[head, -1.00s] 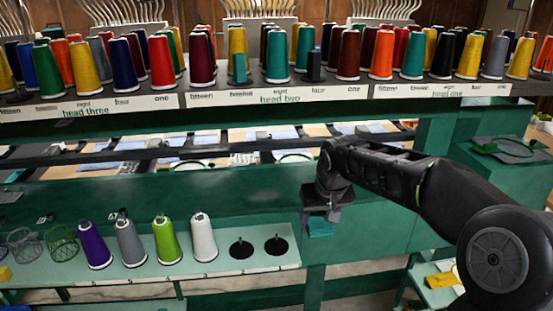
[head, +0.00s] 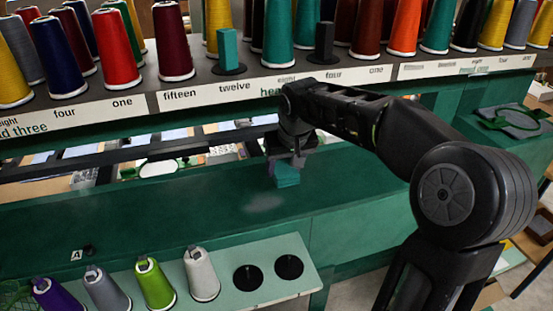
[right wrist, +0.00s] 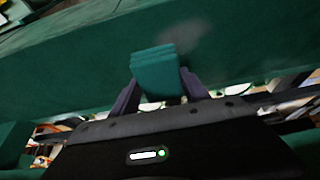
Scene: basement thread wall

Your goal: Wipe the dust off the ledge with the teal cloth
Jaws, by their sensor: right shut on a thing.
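My right gripper (head: 287,162) is shut on the teal cloth (head: 286,176), a small folded block. In the right wrist view the cloth (right wrist: 155,70) stands out between the two fingers. The dark green ledge (head: 330,185) runs across the middle of the head view. A pale dust patch (head: 264,202) lies on it, just below and left of the cloth. In the right wrist view the dust (right wrist: 188,32) shows beyond the cloth, and the two look apart. I cannot tell whether the cloth touches the ledge. My left gripper is not in view.
A rack of thread cones with a white label strip (head: 215,95) stands above and behind the ledge. A lower pale green shelf (head: 228,292) holds purple, grey, green and white cones and two empty black discs. A small black knob (head: 89,250) sits near the A label.

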